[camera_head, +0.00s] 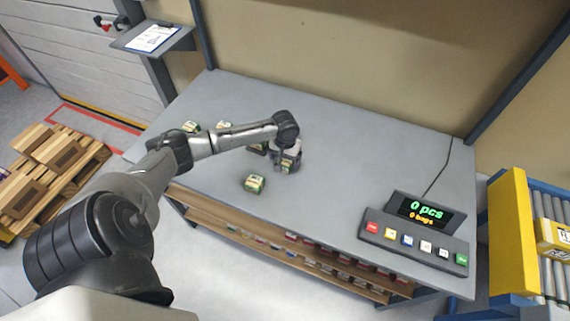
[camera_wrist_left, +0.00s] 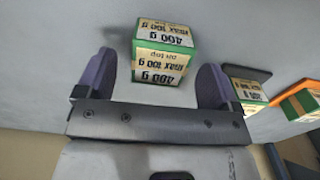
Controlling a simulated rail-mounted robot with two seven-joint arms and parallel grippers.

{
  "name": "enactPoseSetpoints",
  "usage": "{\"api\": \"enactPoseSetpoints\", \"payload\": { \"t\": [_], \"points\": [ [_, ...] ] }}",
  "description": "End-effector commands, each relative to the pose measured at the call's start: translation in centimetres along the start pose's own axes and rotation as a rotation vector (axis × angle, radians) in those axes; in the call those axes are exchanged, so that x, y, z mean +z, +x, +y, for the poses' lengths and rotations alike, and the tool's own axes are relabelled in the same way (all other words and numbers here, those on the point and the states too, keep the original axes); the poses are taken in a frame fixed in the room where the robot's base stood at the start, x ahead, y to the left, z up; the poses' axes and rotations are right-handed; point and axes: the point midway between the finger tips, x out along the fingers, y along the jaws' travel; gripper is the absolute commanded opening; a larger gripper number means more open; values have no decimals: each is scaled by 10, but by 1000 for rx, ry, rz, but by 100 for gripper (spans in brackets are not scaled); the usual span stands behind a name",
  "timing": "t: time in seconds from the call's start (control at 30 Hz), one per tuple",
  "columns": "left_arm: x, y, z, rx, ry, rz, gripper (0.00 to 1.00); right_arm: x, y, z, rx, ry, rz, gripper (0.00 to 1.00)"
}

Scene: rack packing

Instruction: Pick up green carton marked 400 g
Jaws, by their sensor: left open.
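A green carton (camera_wrist_left: 166,52) with pale labels reading "400 g" and "max 100 g on top" sits ahead of my left gripper (camera_wrist_left: 157,82) in the left wrist view. The gripper's two fingers are spread, one on each side of the carton's near end, with gaps at both sides. In the head view my left gripper (camera_head: 288,165) points down at the table over a carton (camera_head: 288,167), partly hidden by it. My right gripper is not in view.
Another carton (camera_head: 255,183) stands in front on the grey table (camera_head: 340,150), and one is partly hidden behind the gripper. Two more (camera_head: 224,125) are at the left. In the wrist view, neighbouring cartons (camera_wrist_left: 247,91) stand at right. A button console (camera_head: 415,240) with a display is at the right.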

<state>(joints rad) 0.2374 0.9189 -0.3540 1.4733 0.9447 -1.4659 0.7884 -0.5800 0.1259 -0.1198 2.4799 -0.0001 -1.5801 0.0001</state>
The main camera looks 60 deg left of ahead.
Motion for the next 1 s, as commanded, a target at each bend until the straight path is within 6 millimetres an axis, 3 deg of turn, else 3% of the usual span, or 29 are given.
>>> {"api": "enactPoseSetpoints", "payload": {
  "t": [0.13, 0.4, 1.0],
  "points": [
    [1, 21, 0, 0, 1, -2, 87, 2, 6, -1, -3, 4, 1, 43],
    [1, 25, 0, 0, 1, 0, 87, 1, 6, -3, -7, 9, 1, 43],
    [1, 24, 0, -1, 1, 0, 31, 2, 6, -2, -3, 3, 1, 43]
  ]
}}
